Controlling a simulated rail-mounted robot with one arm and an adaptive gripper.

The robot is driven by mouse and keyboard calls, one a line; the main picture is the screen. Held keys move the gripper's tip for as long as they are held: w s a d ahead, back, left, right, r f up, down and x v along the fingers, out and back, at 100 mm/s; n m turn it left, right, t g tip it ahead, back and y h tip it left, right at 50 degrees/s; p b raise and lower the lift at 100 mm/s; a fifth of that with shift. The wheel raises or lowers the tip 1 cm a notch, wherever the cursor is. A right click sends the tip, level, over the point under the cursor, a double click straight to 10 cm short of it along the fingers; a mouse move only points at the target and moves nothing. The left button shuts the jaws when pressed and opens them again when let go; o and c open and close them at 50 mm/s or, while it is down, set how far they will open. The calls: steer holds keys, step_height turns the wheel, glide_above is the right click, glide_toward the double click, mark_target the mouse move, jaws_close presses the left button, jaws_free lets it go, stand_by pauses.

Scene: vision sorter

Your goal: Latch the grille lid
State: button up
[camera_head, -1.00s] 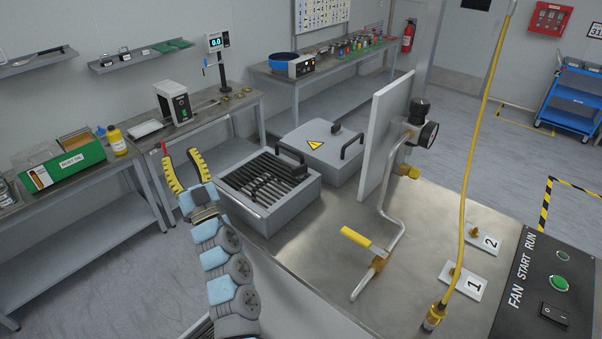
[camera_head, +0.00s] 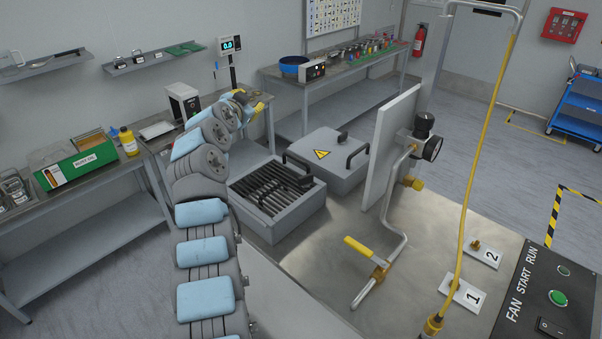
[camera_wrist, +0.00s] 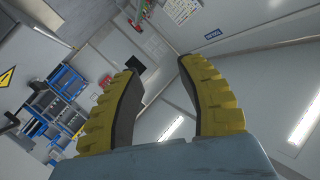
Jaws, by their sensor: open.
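A grey box with black grille bars (camera_head: 275,187) across its top stands on the steel bench, left of centre in the head view. My arm hides part of its left side. A black handle (camera_head: 298,160) stands at its back right edge; I cannot tell whether it belongs to the grille or the box behind. No latch can be made out. My gripper (camera_head: 252,101) is beyond and above the grille box, away from it and partly hidden by my arm. In the wrist view, its two yellow fingers (camera_wrist: 165,105) are spread with nothing between them.
A grey lidded box with a yellow warning triangle (camera_head: 322,154) sits just behind the grille box. An upright grey panel (camera_head: 391,140) with a gauge and a yellow-handled pipe (camera_head: 366,250) stand to the right. A yellow cable (camera_head: 475,150) hangs farther right. Open steel bench lies between.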

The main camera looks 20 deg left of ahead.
steer(key=s+d+r+m+g+h+p, duration=0.35)
steer(key=s+d+g+h, duration=0.25)
steer(key=s+d+g, duration=0.75)
steer(key=t, duration=0.1)
glide_toward(298, 178)
steer(key=shift+m, duration=0.25)
steer(key=shift+p+x, duration=1.55)
steer(key=shift+x, duration=3.6)
steer(key=shift+r, duration=0.1)
steer(key=shift+t, duration=0.25)
jaws_close()
